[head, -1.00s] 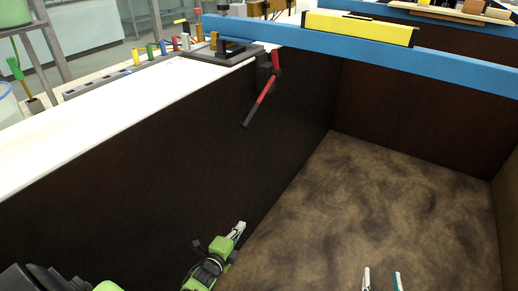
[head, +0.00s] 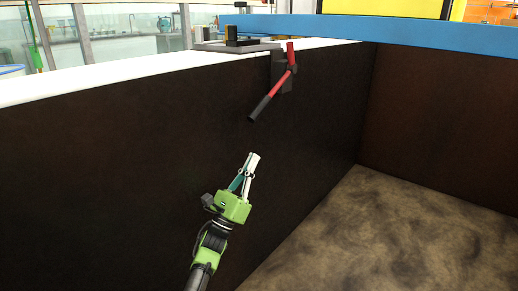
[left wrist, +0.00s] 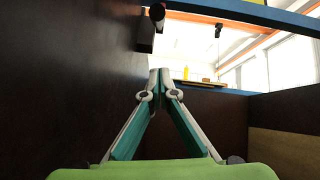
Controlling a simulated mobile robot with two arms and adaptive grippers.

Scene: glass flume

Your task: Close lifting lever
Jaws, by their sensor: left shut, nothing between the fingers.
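The lifting lever (head: 272,94) has a red shaft and a black grip. It hangs from a dark bracket (head: 284,72) near the top of the dark side wall, slanting down to the left. In the left wrist view the dark grip end (left wrist: 157,13) shows at the top, beyond the fingertips. My left gripper (head: 254,156) is shut and empty, pointing up, below the grip and apart from it. Its fingertips also meet in the left wrist view (left wrist: 160,72). My right gripper is not in view now.
The dark wall (head: 120,150) runs close along the left, with a white ledge (head: 90,85) on top. A blue beam (head: 400,32) crosses above the lever. The mottled brown floor (head: 380,235) is clear.

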